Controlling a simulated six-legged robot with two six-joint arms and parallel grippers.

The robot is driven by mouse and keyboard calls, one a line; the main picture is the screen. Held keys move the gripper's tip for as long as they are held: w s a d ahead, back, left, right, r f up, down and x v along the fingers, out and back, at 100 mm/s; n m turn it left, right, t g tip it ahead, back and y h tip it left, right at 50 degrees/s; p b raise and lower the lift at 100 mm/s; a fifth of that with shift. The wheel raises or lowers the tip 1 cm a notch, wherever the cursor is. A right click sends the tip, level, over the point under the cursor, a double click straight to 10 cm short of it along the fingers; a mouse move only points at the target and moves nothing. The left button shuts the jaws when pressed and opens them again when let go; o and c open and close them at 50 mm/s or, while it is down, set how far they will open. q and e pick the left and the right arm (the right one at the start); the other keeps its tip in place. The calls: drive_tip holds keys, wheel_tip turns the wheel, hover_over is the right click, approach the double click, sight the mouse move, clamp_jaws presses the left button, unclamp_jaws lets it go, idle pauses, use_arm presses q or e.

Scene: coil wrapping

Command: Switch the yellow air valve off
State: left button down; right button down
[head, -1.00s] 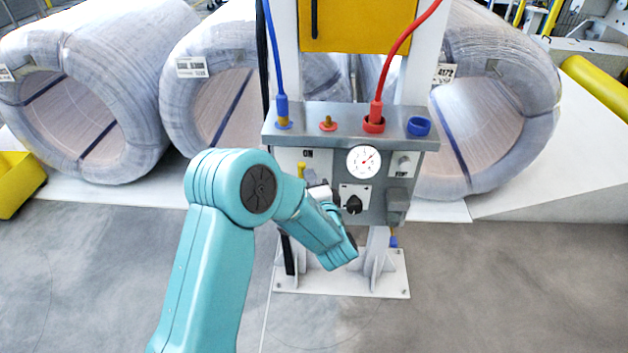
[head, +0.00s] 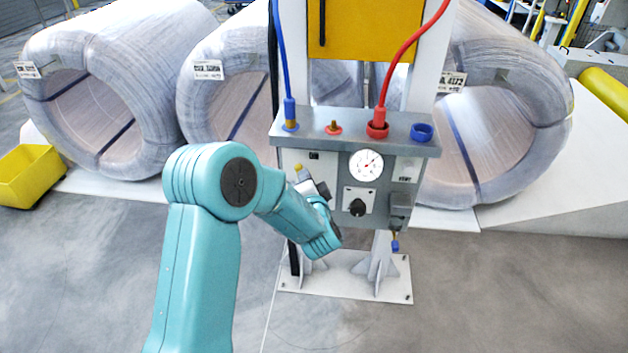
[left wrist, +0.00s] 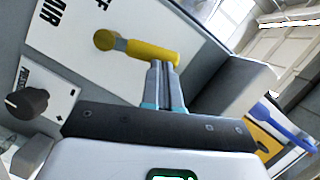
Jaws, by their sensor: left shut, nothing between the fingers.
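The yellow air valve handle (left wrist: 148,50) shows in the left wrist view, running from its round pivot at left to a free end at right, beside a white plate lettered AIR. In the head view only a small part of the yellow valve (head: 301,172) shows above my left wrist. My left gripper (left wrist: 162,66) is shut and empty, its fingertips at the handle's free end. I cannot tell whether they touch it. In the head view the left gripper (head: 318,190) is in front of the panel's left side, partly hidden by my wrist. My right gripper is not in view.
The grey panel (head: 333,190) carries a gauge (head: 366,165), a black knob (head: 357,207), which also shows in the wrist view (left wrist: 27,103), and a grey box (head: 400,205). Blue and red hoses rise from its top. Wrapped coils stand behind; the floor in front is clear.

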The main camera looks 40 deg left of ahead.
use_arm(q)
drive_tip(key=s+a+f+n+h+b, duration=0.3)
drive_tip(key=a+f+n+h+b, duration=0.1)
drive_tip(key=n+b, duration=0.5)
drive_tip(key=shift+s+a+f+t+h+b, duration=0.3)
drive_tip(key=shift+a+f+t, duration=0.1)
drive_tip(key=shift+a, duration=0.45)
drive_tip(key=shift+r, duration=0.1)
idle(0.3)
